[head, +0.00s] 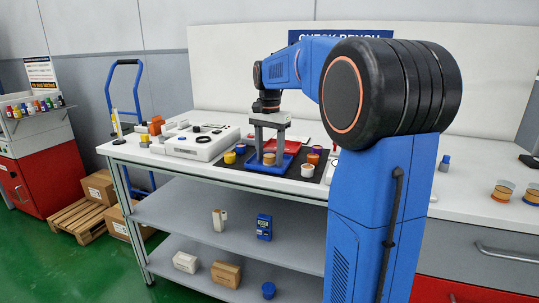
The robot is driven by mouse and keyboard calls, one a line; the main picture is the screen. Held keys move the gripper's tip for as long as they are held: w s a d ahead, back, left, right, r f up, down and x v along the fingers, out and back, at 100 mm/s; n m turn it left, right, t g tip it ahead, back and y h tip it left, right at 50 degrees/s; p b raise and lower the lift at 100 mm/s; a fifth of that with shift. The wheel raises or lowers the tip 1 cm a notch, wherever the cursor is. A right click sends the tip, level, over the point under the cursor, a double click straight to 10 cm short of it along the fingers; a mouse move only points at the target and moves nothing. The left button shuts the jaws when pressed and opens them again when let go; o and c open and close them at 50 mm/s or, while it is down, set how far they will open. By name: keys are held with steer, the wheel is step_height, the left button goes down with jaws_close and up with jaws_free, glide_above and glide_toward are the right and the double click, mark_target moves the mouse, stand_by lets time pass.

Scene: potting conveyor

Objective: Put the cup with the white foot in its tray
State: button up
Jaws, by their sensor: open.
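A small cup with a tan top and a white lower part (308,171) stands on the dark mat, right of the blue tray (250,166). My gripper (269,157) points straight down over the blue tray, with its two grey fingers apart. A tan-orange cup (268,159) stands in the blue tray, between or just behind the fingers. I cannot tell whether the fingers touch it, and its foot is not clear. A red tray (291,145) lies behind the gripper, partly hidden by it.
Several other cups stand on the mat: yellow (230,157) and blue (241,149) at left, purple-based (313,158) at right. A white device (197,143) fills the bench left of the mat.

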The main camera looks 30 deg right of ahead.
mark_target(269, 150)
step_height(269, 150, up, 12)
steer(key=shift+r, duration=0.15)
stand_by(0.4)
steer(key=s+a+f+n+t, duration=0.1)
steer(key=s+a+f+n, duration=0.3)
steer(key=s, duration=0.4)
steer(key=s+a+f+n+t, duration=0.1)
steer(key=s+a+f+n, duration=0.1)
steer(key=s+a+f, duration=0.4)
steer(key=s+a+f+n+t, duration=0.1)
steer(key=s+a+f+n, duration=0.2)
steer(key=s+f, duration=0.4)
steer(key=s+a+f+n+t, duration=0.1)
steer(key=s+f+n, duration=0.3)
steer(key=s+f, duration=0.4)
steer(key=shift+s+a+f+t, duration=0.25)
steer(key=shift+s+a+t, duration=0.25)
steer(key=shift+a, duration=0.4)
